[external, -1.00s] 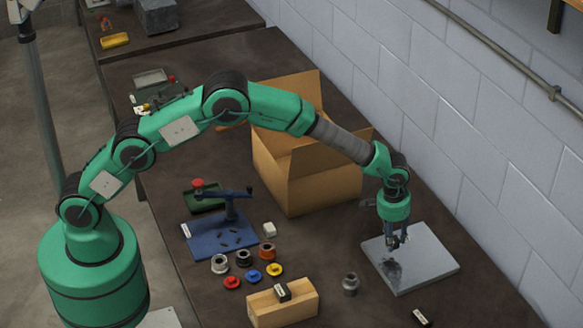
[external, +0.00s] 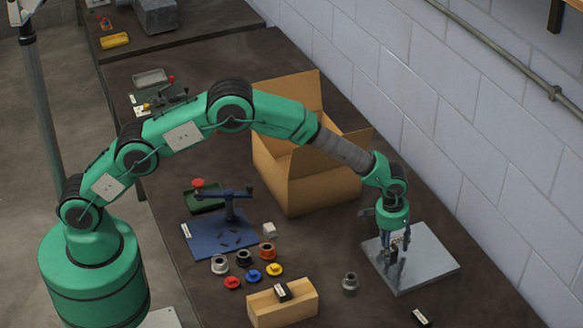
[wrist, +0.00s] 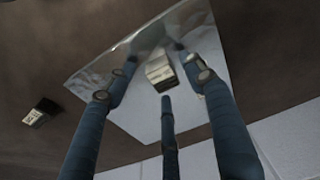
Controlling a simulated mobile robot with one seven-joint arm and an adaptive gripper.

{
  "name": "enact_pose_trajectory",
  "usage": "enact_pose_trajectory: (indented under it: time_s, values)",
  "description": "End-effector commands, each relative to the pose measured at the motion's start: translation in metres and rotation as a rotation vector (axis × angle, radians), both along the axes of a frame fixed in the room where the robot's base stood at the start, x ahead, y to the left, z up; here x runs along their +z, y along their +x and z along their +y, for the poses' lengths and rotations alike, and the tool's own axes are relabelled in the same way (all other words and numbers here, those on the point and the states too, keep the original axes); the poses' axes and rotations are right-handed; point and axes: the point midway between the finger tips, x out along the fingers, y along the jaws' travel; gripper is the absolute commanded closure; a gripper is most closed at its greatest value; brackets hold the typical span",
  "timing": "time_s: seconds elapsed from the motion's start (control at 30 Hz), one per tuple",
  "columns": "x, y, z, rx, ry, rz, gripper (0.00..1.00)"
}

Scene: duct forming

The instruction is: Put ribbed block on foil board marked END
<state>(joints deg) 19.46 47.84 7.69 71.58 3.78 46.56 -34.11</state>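The foil board (external: 436,268) is a shiny grey square plate at the right of the table, and it also shows in the wrist view (wrist: 205,48). A small dark block (external: 394,250) with a pale top stands at the board's left part, between my fingers; it shows in the wrist view (wrist: 159,72). Whether it rests on the board I cannot tell. My gripper (external: 392,258) points down over the board. Its three fingers surround the block, with a gap beside the left finger in the wrist view. I cannot read any END marking.
A similar labelled block (external: 420,318) lies near the board's front. Another (external: 283,292) sits on a wooden block (external: 300,307). A grey metal part (external: 350,283) stands left of the board. An open carton (external: 325,190) stands behind. The wall is close on the right.

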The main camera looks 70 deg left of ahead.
Motion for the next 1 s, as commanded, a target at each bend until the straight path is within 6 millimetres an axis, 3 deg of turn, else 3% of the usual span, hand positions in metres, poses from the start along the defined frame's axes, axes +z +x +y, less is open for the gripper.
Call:
enact_pose_trajectory:
  time_s: [0.47, 1.0]
  values:
    - [0.012, -0.001, 0.000, 0.000, 0.000, -0.001, 0.47]
    - [0.092, -0.011, -0.001, 0.000, -0.001, -0.001, 0.47]
